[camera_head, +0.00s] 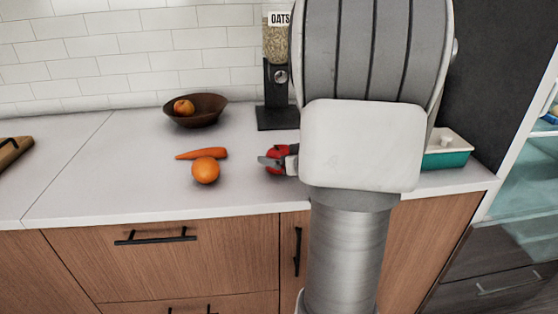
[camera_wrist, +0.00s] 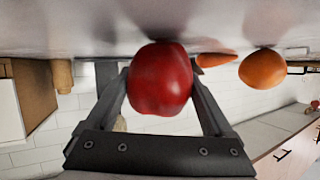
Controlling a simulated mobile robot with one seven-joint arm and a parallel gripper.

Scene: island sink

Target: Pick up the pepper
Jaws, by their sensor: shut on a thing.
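The red, rounded pepper (camera_wrist: 160,78) is between the two fingers of my gripper (camera_wrist: 160,88) in the wrist view, with a finger against each side. My gripper is shut on it. In the head view the pepper (camera_head: 273,153) shows only in part, low over the white counter, left of my arm. A grey fingertip covers part of it and my arm hides the rest of the gripper. I cannot tell whether the pepper touches the counter.
An orange (camera_head: 205,170) and a carrot (camera_head: 202,154) lie left of the pepper. A brown bowl (camera_head: 212,117) holding an orange-coloured fruit (camera_head: 184,107) and an oats dispenser (camera_head: 276,75) stand behind. A teal container (camera_head: 446,158) is at right.

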